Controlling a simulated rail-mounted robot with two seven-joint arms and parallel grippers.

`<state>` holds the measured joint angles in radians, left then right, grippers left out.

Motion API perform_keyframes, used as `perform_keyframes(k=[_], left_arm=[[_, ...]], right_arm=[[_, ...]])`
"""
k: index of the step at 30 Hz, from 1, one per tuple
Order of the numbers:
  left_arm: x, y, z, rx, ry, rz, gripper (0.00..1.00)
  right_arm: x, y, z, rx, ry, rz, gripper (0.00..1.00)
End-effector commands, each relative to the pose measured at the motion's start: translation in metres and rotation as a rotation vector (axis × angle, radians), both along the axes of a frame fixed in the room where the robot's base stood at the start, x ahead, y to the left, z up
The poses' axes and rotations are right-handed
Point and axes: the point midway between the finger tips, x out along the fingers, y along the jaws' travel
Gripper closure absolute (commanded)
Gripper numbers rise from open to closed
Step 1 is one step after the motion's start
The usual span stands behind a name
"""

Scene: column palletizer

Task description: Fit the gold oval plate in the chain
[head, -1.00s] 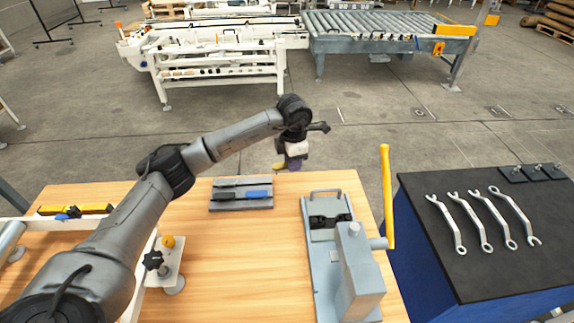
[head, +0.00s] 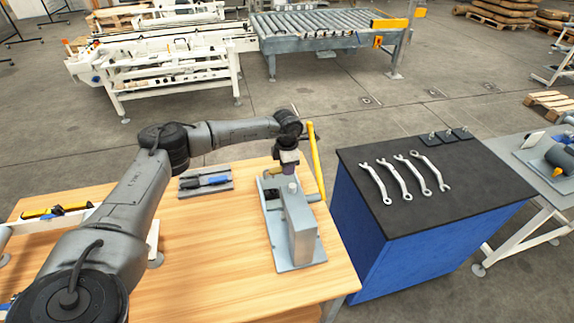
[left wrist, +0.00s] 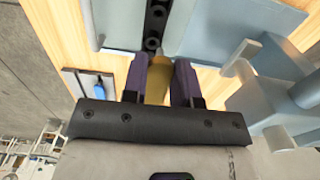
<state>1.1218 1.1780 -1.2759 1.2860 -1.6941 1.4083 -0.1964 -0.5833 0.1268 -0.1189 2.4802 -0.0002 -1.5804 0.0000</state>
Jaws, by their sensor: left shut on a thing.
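The gold oval plate (left wrist: 157,88) is between the two purple fingers of my left gripper (left wrist: 158,84) in the left wrist view, and the gripper is shut on it. In the head view my left gripper (head: 289,170) is over the far end of the grey press (head: 299,225). The dark chain (left wrist: 155,22) lies in the press bed, just beyond the plate's tip in the left wrist view. I cannot tell whether plate and chain touch. The chain is largely hidden in the head view. My right gripper is not in view.
The press's yellow lever (head: 317,160) stands upright close beside my left gripper. A grey tray (head: 205,182) with blue and black tools lies left of the press. A blue bench with a black top (head: 450,195) holds several wrenches. The wooden table's (head: 215,265) front middle is clear.

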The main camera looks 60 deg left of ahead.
Motion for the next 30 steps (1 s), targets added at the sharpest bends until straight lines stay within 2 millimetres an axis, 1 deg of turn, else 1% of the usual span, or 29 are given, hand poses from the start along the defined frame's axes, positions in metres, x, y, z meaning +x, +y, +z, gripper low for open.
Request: perform_keyframes(k=[1, 3, 8, 14, 30], left_arm=[[0.005, -0.002, 0.000, 0.000, 0.000, -0.012, 1.00], [0.008, -0.002, 0.000, 0.000, 0.000, -0.026, 1.00], [0.008, -0.002, -0.004, -0.001, 0.001, -0.039, 1.00], [0.008, -0.003, -0.014, -0.002, 0.001, -0.039, 1.00], [0.007, -0.002, -0.060, -0.002, 0.001, -0.038, 1.00]], right_arm=[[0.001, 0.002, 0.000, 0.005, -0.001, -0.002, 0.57], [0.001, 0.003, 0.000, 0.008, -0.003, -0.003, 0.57], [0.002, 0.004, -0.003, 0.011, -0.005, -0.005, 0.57], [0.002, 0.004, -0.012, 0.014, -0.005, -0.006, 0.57], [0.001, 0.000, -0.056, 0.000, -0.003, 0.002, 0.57]])
